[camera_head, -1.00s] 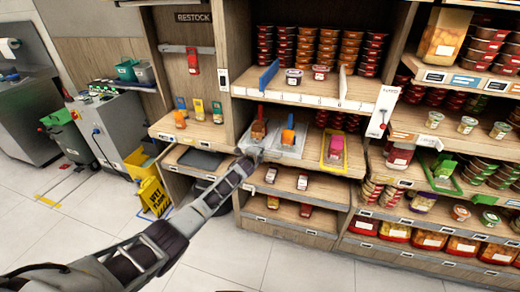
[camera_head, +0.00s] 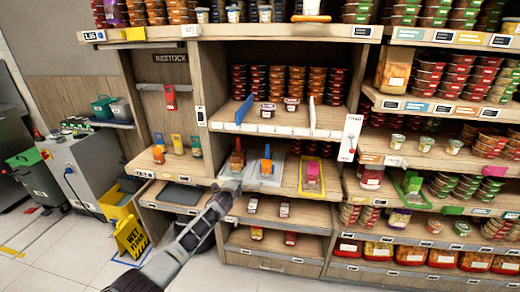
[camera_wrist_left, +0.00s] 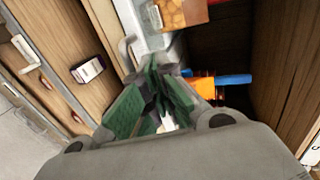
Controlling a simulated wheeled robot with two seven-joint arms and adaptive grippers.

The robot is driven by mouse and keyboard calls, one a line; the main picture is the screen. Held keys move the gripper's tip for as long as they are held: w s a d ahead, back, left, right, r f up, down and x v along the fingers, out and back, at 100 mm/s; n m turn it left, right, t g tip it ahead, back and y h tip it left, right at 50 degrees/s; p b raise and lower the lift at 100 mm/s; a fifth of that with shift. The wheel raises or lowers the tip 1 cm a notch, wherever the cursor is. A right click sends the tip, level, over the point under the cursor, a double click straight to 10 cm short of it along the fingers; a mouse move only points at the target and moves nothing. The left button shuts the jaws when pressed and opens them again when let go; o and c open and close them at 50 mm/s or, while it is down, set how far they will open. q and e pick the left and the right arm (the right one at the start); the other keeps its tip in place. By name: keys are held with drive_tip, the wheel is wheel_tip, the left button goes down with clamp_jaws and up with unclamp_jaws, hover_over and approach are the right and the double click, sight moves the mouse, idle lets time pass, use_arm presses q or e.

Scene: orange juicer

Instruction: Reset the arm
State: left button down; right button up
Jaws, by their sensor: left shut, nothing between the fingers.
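My left gripper (camera_head: 229,187) reaches in from the lower left to the front edge of the middle shelf (camera_head: 345,190). In the left wrist view its green-padded fingers (camera_wrist_left: 158,95) are together, with nothing seen held between them. Just beyond it in the head view stand a brown item (camera_head: 237,160) and an orange item with a blue top (camera_head: 266,164) on grey trays. An orange and blue item also shows right of the fingers in the wrist view (camera_wrist_left: 205,85). I cannot tell whether the gripper touches the shelf. My right gripper is not in view.
A pink item (camera_head: 312,174) sits in a yellow tray at right on that shelf. Lower shelves hold small boxes (camera_head: 252,205). A yellow wet-floor sign (camera_head: 131,238) stands on the floor at left. Stocked shelves (camera_head: 440,150) fill the right side. Floor at lower left is open.

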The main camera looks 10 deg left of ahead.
use_arm(q)
drive_tip(key=shift+n, duration=0.3)
drive_tip(key=s+a+f+n+g, duration=0.2)
drive_tip(key=s+f+n, duration=0.3)
drive_tip(key=s+f, duration=0.55)
drive_tip(key=s+a+f+n+g, duration=0.3)
drive_tip(key=s+f, duration=0.4)
drive_tip(key=f, duration=0.7)
drive_tip(key=s+f+n+g, duration=0.2)
drive_tip(key=s+f+n, duration=0.4)
drive_tip(key=s+f, duration=0.45)
drive_tip(key=s+f+n+g, duration=0.1)
drive_tip(key=s+f+g, duration=0.1)
drive_tip(key=s+f, duration=0.7)
drive_tip(key=s+f+g, duration=0.1)
drive_tip(key=s+f, duration=0.5)
drive_tip(key=s, duration=0.7)
drive_tip(key=s+d+f+g, duration=0.1)
drive_tip(key=s+f, duration=0.1)
drive_tip(key=s, duration=1.2)
drive_tip(key=s+d+f+g, duration=0.1)
drive_tip(key=s+f+g, duration=0.1)
drive_tip(key=s, duration=1.2)
drive_tip(key=shift+s+f+g+y, duration=0.2)
drive_tip(key=shift+f+g+y, duration=0.1)
drive_tip(key=shift+f, duration=0.15)
